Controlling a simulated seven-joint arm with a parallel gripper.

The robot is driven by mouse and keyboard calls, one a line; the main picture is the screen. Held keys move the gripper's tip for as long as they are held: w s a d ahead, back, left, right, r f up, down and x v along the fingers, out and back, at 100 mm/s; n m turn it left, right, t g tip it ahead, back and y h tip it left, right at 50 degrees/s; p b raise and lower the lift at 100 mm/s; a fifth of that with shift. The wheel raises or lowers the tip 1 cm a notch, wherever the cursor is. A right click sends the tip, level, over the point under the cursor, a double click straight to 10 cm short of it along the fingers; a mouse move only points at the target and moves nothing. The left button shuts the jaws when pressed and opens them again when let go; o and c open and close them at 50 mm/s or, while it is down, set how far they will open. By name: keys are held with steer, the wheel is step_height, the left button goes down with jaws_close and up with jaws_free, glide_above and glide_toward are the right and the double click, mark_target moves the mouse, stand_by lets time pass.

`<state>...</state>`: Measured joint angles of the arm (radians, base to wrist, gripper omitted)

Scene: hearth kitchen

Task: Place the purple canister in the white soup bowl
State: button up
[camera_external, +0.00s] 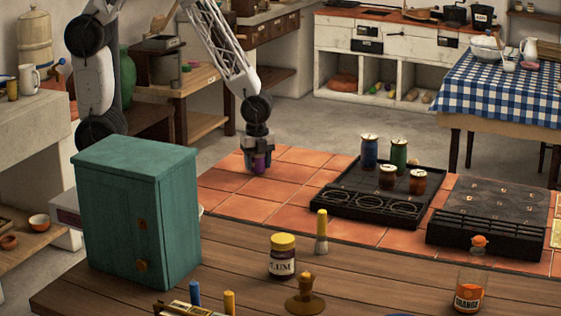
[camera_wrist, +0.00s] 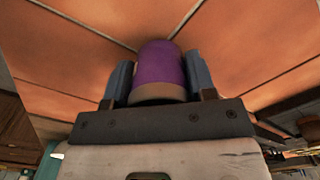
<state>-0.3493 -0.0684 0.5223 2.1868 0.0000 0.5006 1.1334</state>
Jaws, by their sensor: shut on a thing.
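My gripper (camera_external: 257,154) points down over the terracotta tiles and is shut on the purple canister (camera_external: 259,164). In the wrist view the purple canister (camera_wrist: 160,66) sits between both fingers of my gripper (camera_wrist: 159,78), with a pale band at its near end. Whether it touches the tiles is hard to tell. A small white edge (camera_external: 200,210) shows at the right side of the green cabinet; it may be the white soup bowl, mostly hidden. Another white bowl (camera_external: 487,54) stands on the distant checked tablecloth.
The green cabinet (camera_external: 139,220) stands at left front. A black rack (camera_external: 330,205) with several coloured canisters is right of my gripper, and a dark stove grate (camera_external: 480,235) lies beyond. A plum jar (camera_external: 282,262) and brush (camera_external: 322,235) stand on the wooden counter. Tiles around my gripper are clear.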

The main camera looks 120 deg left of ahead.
steer(key=shift+s+d+r, duration=0.1)
steer(key=shift+s+r, duration=0.15)
steer(key=shift+r, duration=0.35)
steer(key=shift+s+d+r, duration=0.1)
steer(key=shift+s+r, duration=0.15)
steer(key=shift+r, duration=0.35)
steer(key=s+d, duration=0.1)
steer(key=s, duration=0.3)
steer(key=s+d+r, duration=0.1)
steer(key=s+d, duration=0.1)
steer(key=s, duration=0.3)
steer(key=s+d, duration=0.2)
steer(key=s, duration=0.3)
steer(key=shift+s+r, duration=0.1)
steer(key=shift+r, duration=0.05)
